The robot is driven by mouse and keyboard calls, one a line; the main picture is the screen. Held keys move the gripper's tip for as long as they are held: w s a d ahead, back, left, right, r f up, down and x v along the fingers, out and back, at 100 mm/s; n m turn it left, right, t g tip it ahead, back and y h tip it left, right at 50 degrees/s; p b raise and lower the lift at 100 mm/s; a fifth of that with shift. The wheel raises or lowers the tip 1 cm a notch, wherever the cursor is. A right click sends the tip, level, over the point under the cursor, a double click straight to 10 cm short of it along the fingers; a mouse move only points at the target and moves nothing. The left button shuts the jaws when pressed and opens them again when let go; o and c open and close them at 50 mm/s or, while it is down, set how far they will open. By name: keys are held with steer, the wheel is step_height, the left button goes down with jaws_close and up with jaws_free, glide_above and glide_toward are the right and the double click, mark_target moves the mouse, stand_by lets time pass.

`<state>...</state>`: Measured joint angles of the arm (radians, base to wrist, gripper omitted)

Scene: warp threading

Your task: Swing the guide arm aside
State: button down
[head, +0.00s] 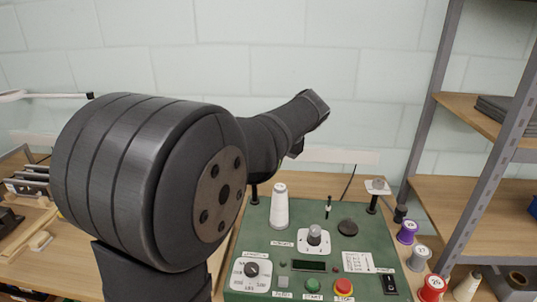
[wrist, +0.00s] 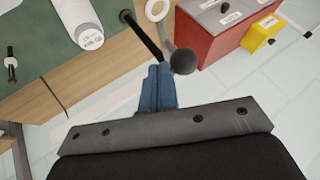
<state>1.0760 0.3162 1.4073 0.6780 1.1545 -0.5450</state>
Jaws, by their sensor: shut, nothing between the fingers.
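In the wrist view my gripper (wrist: 158,75) shows its blue fingers closed together with nothing between them. Just beyond the fingertips is a black ball knob (wrist: 183,62) on a curved grey bar, which looks like the guide arm (wrist: 167,34). The fingers are close beside the knob; I cannot tell whether they touch. A black rod (wrist: 143,36) runs from the green panel edge toward the fingertips. In the head view my arm hides the gripper and most of this area. The green machine panel (head: 370,232) stands on the bench, with a white thread cone (head: 280,207) on it.
A red box (wrist: 225,30) and a yellow box (wrist: 262,33) lie right of the knob in the wrist view. A grey shelf post (head: 437,100) and several coloured spools (head: 407,231) stand right of the panel. A black post with a white plate (head: 377,187) rises at the back.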

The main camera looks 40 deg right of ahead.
steer(key=shift+a, duration=0.1)
steer(key=a, duration=0.1)
steer(key=w+a+m, duration=0.1)
steer(key=a+h, duration=0.1)
steer(key=shift+w+a, duration=0.1)
steer(key=shift+w, duration=0.2)
steer(key=shift+w+a+m, duration=0.2)
steer(key=shift+a+m, duration=0.05)
steer(key=shift+m, duration=0.05)
steer(key=shift+s+f, duration=0.1)
steer(key=shift+s, duration=0.2)
steer(key=s+f+v, duration=0.1)
steer(key=s+v, duration=0.1)
steer(key=v, duration=0.9)
